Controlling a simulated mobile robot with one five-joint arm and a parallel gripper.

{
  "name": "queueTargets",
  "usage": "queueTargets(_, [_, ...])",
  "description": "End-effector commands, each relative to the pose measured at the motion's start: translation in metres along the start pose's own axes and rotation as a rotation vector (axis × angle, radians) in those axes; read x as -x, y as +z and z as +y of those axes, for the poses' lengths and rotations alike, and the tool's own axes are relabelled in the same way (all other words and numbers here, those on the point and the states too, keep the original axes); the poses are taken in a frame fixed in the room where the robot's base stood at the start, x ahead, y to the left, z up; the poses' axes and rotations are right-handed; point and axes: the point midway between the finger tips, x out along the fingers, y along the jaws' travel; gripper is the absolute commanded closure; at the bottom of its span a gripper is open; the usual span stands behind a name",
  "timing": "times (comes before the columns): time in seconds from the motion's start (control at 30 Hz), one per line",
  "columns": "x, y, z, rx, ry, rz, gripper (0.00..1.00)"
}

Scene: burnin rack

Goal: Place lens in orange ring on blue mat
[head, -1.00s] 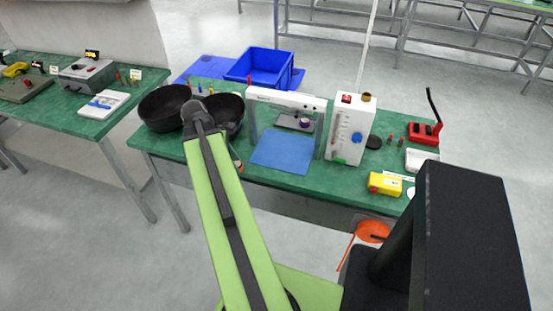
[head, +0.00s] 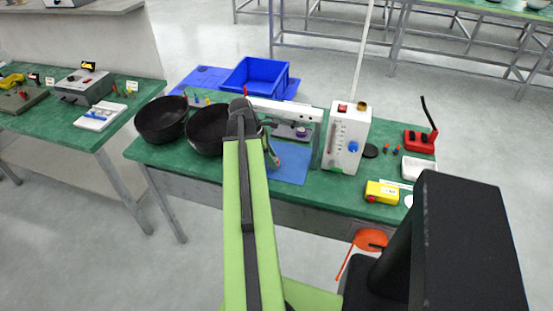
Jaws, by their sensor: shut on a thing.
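The blue mat (head: 293,164) lies on the green bench in front of a white arch. My gripper (head: 272,155) is over the mat's left part, mostly hidden behind my arm. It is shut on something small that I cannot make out. A small purple round piece (head: 301,132) sits on a dark plate under the arch; I cannot tell whether it is a lens. I see no orange ring on the visible part of the mat.
Black bowls (head: 161,120) stand left of my arm. The white arch (head: 290,110) and a white box with knobs (head: 346,138) stand behind and right of the mat. A blue bin (head: 255,77) is behind. A yellow device (head: 381,192) lies at the right front.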

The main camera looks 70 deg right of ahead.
Motion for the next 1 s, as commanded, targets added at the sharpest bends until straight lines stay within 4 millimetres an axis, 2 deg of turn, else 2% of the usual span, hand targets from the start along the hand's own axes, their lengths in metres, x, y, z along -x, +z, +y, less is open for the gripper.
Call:
queueTargets(0.1, [-0.009,0.023,0.011,-0.004,-0.002,0.0,0.99])
queueTargets(0.13, [-0.022,0.015,0.009,-0.001,0.0,0.0,0.99])
queueTargets(0.17, [-0.026,0.012,0.009,-0.001,0.0,0.0,0.99])
queueTargets(0.4, [-0.022,0.013,0.009,0.0,0.0,0.0,0.99])
queueTargets(0.53, [-0.026,0.011,0.009,0.0,0.0,0.0,0.99])
queueTargets(0.57, [-0.026,0.011,0.009,0.001,0.0,0.0,0.6])
queueTargets(0.7, [-0.024,0.011,0.009,0.001,0.0,0.0,0.42])
queueTargets(0.73, [-0.024,0.011,0.009,0.001,0.0,0.0,0.39])
queueTargets(1.0, [-0.023,0.011,0.009,0.001,0.001,0.0,0.39])
